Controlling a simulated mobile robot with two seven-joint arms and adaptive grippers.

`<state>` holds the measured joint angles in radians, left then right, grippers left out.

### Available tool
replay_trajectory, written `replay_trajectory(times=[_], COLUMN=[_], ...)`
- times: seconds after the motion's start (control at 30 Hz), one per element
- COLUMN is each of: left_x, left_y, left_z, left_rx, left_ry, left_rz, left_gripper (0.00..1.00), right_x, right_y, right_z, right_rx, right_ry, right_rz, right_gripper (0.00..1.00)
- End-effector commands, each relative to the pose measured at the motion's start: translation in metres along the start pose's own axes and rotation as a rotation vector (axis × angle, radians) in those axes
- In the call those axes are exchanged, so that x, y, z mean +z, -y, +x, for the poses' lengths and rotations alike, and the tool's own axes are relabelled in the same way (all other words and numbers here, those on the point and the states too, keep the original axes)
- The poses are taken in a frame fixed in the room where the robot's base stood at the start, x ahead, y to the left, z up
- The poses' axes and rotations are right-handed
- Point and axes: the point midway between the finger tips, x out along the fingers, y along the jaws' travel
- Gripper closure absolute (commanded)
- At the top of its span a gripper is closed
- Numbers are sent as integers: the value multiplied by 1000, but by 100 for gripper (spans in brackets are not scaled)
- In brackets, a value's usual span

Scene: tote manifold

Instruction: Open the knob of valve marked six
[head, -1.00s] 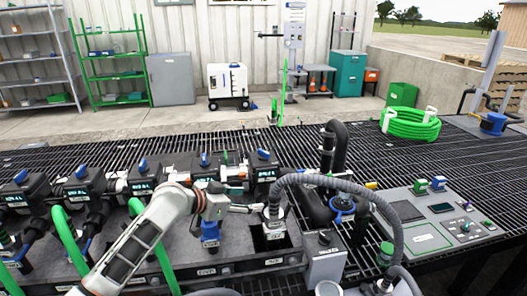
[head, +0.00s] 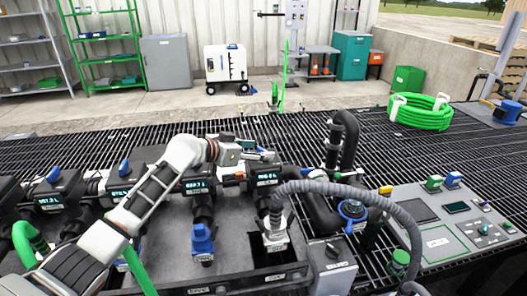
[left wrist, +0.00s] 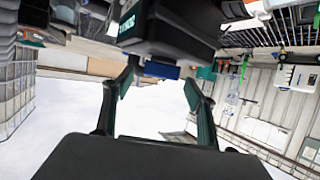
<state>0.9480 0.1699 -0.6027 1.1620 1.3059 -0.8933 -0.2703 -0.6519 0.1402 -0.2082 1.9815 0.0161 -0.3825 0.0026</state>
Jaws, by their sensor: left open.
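A row of black valves with lit displays and blue knobs runs along the manifold; no number six is readable. The rightmost valve (head: 268,179) is by my left gripper (head: 264,155), which is open near the valve's top. In the left wrist view, a blue knob (left wrist: 162,71) under a black valve body (left wrist: 172,28) shows between the spread fingers of the left gripper (left wrist: 160,88). I cannot tell whether they touch it. Two other blue knobs, the far left one (head: 53,174) and its neighbour (head: 124,167), are in clear view. My arm hides part of the row.
A grey corrugated hose (head: 335,190) arches right of the valves. A blue valve handle (head: 203,238) sits low in front. A control panel (head: 440,240) lies at the right, and a coiled green hose (head: 420,112) behind it. The grating (head: 290,125) behind the row is mostly clear.

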Motion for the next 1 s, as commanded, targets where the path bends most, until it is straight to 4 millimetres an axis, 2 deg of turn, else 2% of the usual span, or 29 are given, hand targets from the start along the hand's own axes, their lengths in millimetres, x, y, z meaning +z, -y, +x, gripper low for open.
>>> replay_trajectory(times=[0.03,0.2,0.57,0.6,0.73,0.77,1.0], left_x=[2,2,0,0,0,0,-1], left_y=[0,0,0,0,0,0,0], left_z=[9,24,29,29,29,29,28], left_rx=[1,0,-1,-1,-1,-1,-6], left_ry=[2,1,0,0,0,1,1], left_rz=[-2,-1,1,1,1,1,0], left_gripper=[43,43,43,46,79,82,82], right_x=[2,-8,-15,-15,-13,-13,-11], right_y=[0,-6,-11,-11,-10,-10,-6], right_z=[2,5,8,9,9,8,5], right_rx=[1,11,19,19,18,17,11], right_ry=[-1,-22,-34,-33,-31,-30,-24], right_rz=[-2,-8,-13,-13,-12,-12,-9], right_gripper=[76,76,76,76,76,76,76])
